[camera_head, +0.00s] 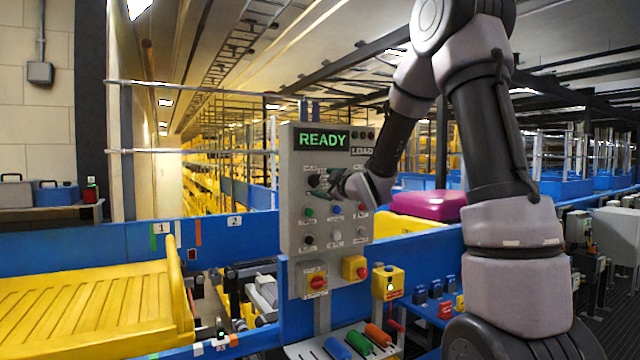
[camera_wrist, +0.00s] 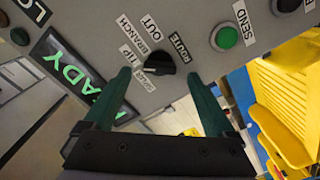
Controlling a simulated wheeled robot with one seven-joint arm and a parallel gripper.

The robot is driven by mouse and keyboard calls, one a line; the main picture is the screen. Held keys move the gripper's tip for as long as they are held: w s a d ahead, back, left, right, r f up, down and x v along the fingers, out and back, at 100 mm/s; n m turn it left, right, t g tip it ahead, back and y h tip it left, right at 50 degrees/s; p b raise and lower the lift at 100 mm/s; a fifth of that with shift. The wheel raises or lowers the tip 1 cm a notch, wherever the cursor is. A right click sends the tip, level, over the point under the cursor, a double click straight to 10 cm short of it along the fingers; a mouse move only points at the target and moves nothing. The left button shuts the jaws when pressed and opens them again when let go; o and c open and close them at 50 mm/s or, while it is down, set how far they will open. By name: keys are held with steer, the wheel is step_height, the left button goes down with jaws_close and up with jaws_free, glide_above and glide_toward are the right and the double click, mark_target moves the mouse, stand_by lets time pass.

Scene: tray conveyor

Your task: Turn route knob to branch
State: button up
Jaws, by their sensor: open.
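The black route knob (camera_wrist: 160,62) sits on the grey control panel (camera_head: 292,160). Contact with the knob cannot be made out. In the head view my gripper (camera_head: 331,183) is at the upper middle of the panel and partly hides the controls there.
A green SEND button (camera_wrist: 227,37) is close to the knob. The panel's display (camera_head: 321,140) reads READY. Several buttons and a red-yellow switch (camera_head: 317,282) are lower down. A yellow tray (camera_head: 80,305) stands at the left, and a magenta item (camera_head: 428,205) lies behind the arm.

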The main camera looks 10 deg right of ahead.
mark_target(316, 181)
steer(key=shift+x, duration=1.3)
steer(key=c, duration=1.4)
steer(key=shift+m, duration=0.3)
steer(key=m, duration=0.3)
steer(key=shift+m, duration=2)
